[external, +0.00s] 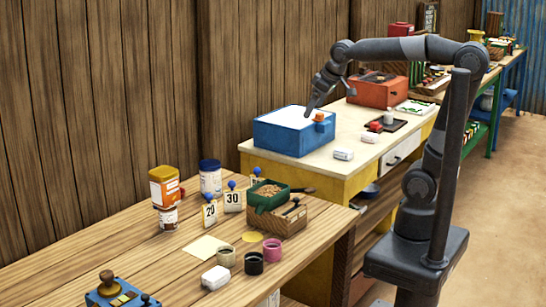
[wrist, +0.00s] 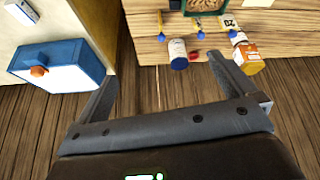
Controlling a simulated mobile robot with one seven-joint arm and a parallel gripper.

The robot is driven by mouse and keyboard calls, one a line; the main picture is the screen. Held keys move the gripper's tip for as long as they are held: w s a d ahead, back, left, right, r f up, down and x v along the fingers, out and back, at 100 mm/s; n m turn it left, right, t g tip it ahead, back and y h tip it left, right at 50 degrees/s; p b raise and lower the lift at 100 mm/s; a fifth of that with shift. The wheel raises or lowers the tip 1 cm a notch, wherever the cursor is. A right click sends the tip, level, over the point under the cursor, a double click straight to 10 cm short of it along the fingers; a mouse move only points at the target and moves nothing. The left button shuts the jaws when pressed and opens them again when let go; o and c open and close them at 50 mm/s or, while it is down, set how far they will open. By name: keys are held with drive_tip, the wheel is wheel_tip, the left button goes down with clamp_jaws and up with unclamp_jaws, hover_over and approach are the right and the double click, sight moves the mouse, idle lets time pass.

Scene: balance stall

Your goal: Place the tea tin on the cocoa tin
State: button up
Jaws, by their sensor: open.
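An orange-and-white tin (external: 164,187) appears to rest upright on a smaller brown-and-white tin (external: 167,217) at the left of the wooden table. Their labels are too small to read, so I cannot tell which is tea or cocoa. In the wrist view the orange tin (wrist: 247,55) is at upper right, with the smaller tin's pale side (wrist: 239,38) partly hidden beyond it. A white tin with a blue lid (external: 210,177) stands nearby; it also shows in the wrist view (wrist: 178,54).
The blue box with a white top (external: 290,133) stands on the neighbouring pale table. Number cards (external: 233,200), a green tray on a wooden box (external: 275,205), small jars (external: 253,262) and a white block (external: 215,278) share the wooden table. A small red thing (wrist: 195,55) lies between the tins.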

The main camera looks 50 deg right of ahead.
drive_tip(key=s+d+f+m, duration=0.1)
drive_tip(key=s+d+f, duration=0.2)
drive_tip(key=s, duration=0.3)
drive_tip(key=s+d+f+m, duration=0.1)
drive_tip(key=s+d+f, duration=0.2)
drive_tip(key=s, duration=0.4)
drive_tip(key=shift+s+f+m+h, duration=0.15)
drive_tip(key=shift+f+m+h, duration=0.15)
drive_tip(key=shift+f, duration=0.5)
